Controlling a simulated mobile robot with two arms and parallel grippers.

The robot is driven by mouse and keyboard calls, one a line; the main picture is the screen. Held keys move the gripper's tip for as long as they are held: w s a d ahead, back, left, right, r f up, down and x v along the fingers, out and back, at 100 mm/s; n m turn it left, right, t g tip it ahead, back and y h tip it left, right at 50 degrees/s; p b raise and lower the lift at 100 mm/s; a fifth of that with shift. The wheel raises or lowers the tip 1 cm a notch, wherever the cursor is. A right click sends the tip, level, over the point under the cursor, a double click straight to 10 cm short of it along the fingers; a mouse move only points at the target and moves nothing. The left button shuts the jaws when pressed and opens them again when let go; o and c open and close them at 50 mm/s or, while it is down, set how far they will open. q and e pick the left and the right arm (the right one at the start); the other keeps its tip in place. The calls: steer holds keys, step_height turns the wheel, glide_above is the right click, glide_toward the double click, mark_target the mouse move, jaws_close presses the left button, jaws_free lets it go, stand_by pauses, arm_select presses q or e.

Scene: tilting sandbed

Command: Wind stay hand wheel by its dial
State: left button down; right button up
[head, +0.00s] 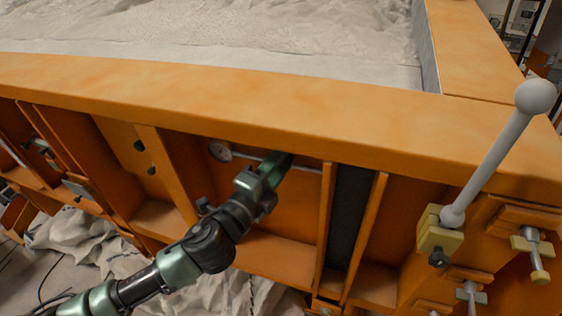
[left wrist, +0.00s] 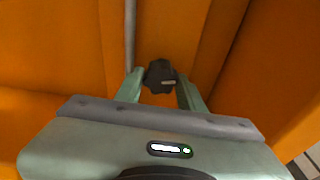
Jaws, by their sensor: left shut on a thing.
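My left gripper (head: 276,168) reaches up under the beam, to the right of the dial. In the left wrist view the fingers (left wrist: 160,88) stand on either side of a dark lobed knob (left wrist: 160,73), which looks like the stay hand wheel, and are shut on it. In the head view the gripper hides this wheel. My right gripper is out of view.
The orange beam (head: 270,105) overhangs the recess, with upright ribs on both sides. A thin grey rod (left wrist: 130,35) runs close by the wheel. A white ball-topped lever (head: 492,160) stands at the right. Pale sand (head: 220,35) fills the bed behind.

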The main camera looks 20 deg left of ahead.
arm_select(q)
steer(key=shift+m, duration=0.5)
stand_by(0.3)
steer(key=c, duration=0.9)
jaws_free()
steer(key=shift+f, duration=0.1)
